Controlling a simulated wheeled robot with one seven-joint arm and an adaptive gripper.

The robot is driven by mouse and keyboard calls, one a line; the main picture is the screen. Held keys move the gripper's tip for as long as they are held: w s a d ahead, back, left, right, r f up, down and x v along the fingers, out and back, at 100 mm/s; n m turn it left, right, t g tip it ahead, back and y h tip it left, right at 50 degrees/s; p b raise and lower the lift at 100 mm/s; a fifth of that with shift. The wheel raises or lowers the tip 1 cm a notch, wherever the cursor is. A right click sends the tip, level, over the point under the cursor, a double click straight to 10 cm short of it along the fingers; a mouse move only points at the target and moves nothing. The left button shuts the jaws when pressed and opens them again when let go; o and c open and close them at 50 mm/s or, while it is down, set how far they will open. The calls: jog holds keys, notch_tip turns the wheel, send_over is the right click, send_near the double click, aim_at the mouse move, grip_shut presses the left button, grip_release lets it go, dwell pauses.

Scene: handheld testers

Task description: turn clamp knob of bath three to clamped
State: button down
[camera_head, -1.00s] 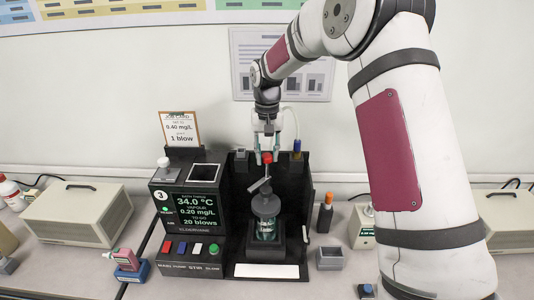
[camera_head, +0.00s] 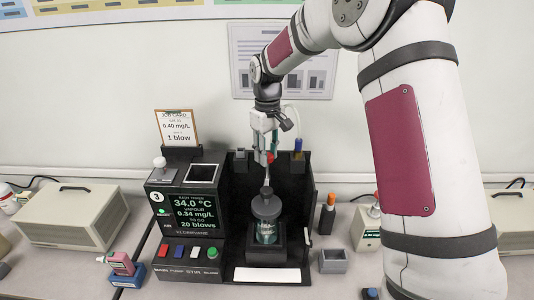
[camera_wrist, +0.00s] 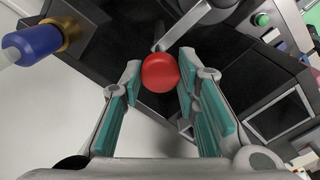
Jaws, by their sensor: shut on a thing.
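Bath three is a black unit with a round "3" label (camera_head: 157,197) and a lit display (camera_head: 196,212) reading 34.0 °C, 0.34 mg/L and 20 blows. In its dark bay stands a glass vessel (camera_head: 266,234) with a dark lid (camera_head: 266,207). A thin grey lever (camera_head: 266,190) rises above the lid. The red clamp knob (camera_head: 271,157) is at my gripper (camera_head: 268,154). In the wrist view the red ball (camera_wrist: 160,72) sits between the teal-padded fingers of my gripper (camera_wrist: 159,74). My gripper is shut on it. The clamp's set position cannot be read.
A white-topped knob (camera_head: 160,163) and a job card (camera_head: 177,127) stand at the unit's left. A blue-capped item (camera_head: 298,147) is at the back right of the bay. An orange-capped bottle (camera_head: 327,214) and a grey open box (camera_head: 333,261) stand right.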

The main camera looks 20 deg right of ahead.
jog(key=shift+n, duration=0.4)
jog(key=c, duration=1.2)
grip_release()
notch_tip(320, 180, up, 12)
jog(key=shift+r, duration=0.1)
